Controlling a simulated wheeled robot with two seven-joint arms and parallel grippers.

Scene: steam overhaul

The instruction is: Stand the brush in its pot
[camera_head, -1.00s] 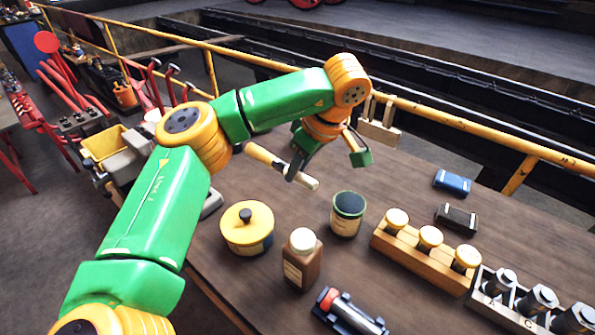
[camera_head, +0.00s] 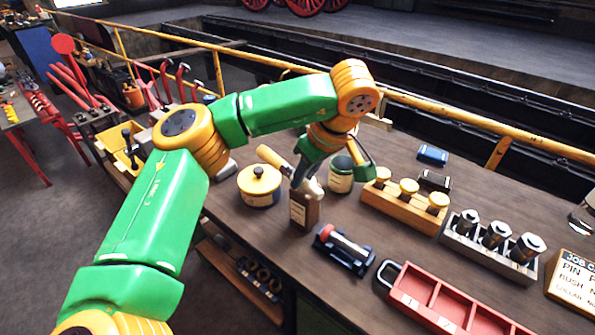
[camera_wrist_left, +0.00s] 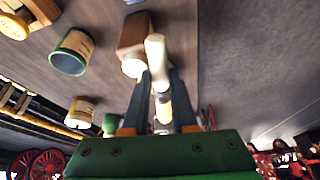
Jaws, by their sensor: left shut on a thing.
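The brush, with a pale wooden handle (camera_head: 272,157) and a cream end (camera_head: 313,188), is held across my left gripper (camera_head: 305,172). It is tilted, well off upright, and appears above the bench. In the left wrist view the brush (camera_wrist_left: 156,52) runs between the two fingers (camera_wrist_left: 160,100). The likely pot is a green-rimmed, dark-topped one (camera_head: 341,176), just right of the gripper and partly behind it. It stands upright, and also shows in the left wrist view (camera_wrist_left: 72,52). My right gripper is out of view.
A yellow-lidded tin (camera_head: 260,186) is to the left. A wooden rack (camera_head: 405,205), a black stand with a red-ended cylinder (camera_head: 344,250) and a red tray (camera_head: 448,305) occupy the right and front.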

